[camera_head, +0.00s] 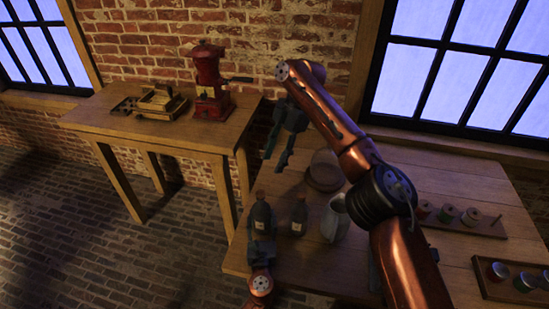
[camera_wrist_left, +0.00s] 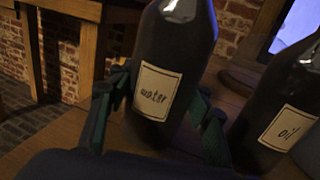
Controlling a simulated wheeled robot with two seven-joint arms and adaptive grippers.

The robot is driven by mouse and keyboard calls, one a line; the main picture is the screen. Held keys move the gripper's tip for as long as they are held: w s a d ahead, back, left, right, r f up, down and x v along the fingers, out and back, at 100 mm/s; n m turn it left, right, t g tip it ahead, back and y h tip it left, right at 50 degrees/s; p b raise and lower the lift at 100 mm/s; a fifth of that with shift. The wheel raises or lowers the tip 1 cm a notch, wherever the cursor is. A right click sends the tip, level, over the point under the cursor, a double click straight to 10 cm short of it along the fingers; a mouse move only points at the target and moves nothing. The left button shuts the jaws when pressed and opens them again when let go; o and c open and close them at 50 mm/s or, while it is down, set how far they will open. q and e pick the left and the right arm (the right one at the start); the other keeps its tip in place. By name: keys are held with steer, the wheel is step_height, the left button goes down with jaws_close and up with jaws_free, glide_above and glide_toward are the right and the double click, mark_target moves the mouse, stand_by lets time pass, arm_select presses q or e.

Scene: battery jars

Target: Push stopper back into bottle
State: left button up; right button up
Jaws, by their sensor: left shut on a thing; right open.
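A dark bottle labelled "water" (camera_wrist_left: 152,92) stands upright between the fingers of my left gripper (camera_wrist_left: 158,108), which is shut on it. In the head view the same bottle (camera_head: 261,214) is near the table's left edge, with my left gripper (camera_head: 262,238) low around it. A second dark bottle, labelled "oil" (camera_wrist_left: 288,115), stands to its right and also shows in the head view (camera_head: 299,216). My right gripper (camera_head: 276,158) is open and empty, high above and behind the bottles, fingers pointing down. The bottle tops are too small to show the stopper clearly.
A pale pitcher (camera_head: 334,218) and a round glass vessel (camera_head: 325,171) stand right of and behind the bottles. A spool rack (camera_head: 462,222) and a tray of small jars (camera_head: 515,282) are farther right. A side table (camera_head: 180,133) holds a red grinder (camera_head: 208,85).

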arm_select(q)
steer(key=o, duration=1.8)
steer(key=shift+c, duration=0.2)
steer(key=shift+s, duration=0.1)
steer(key=s, duration=1.1)
steer(key=shift+s+a, duration=0.3)
steer(key=shift+s, duration=0.1)
steer(key=shift+r, duration=0.15)
